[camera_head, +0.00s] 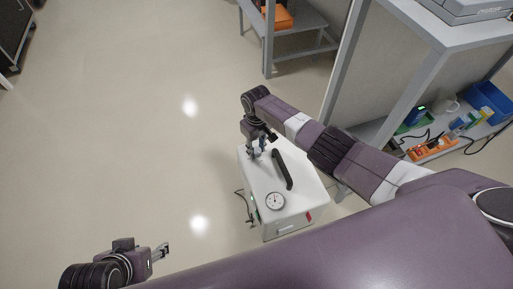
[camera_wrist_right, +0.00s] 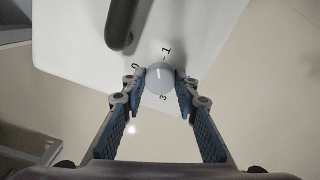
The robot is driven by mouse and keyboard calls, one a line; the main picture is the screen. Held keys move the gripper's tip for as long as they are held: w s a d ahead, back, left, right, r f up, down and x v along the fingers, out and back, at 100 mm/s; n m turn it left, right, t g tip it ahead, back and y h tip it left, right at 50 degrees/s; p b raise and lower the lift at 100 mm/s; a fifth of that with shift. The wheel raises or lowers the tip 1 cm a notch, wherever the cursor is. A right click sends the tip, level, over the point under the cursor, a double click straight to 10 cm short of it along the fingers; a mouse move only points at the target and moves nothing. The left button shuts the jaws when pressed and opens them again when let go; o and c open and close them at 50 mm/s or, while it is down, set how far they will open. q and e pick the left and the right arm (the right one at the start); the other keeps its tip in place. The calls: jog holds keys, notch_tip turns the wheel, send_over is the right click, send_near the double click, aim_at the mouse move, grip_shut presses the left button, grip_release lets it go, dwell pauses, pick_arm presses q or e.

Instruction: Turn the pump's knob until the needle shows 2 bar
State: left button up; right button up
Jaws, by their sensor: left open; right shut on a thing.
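The pump (camera_head: 262,228) is a white box on the floor with a black handle (camera_head: 282,170) on top. Its round gauge (camera_head: 275,201) faces up near the front edge; the needle is too small to read. My right gripper (camera_head: 257,154) is over the pump's far left corner. In the right wrist view its fingers are shut on the grey round knob (camera_wrist_right: 160,77), one on each side. The knob has a short white line; the numbers 0, 1 and 3 show around it. My left gripper (camera_head: 163,250) is open and empty, at the lower left, away from the pump.
A grey shelf (camera_head: 440,30) at the right holds a blue bin (camera_head: 490,100) and several small items. A low grey stand (camera_head: 300,22) with an orange thing is at the back. Cables hang at the pump's left side.

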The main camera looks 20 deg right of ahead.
aim_at(256, 150)
dwell(0.3)
jog(key=o, duration=1.1)
jog(key=shift+o, duration=0.2)
notch_tip(256, 150, up, 12)
jog(key=shift+f, duration=0.1)
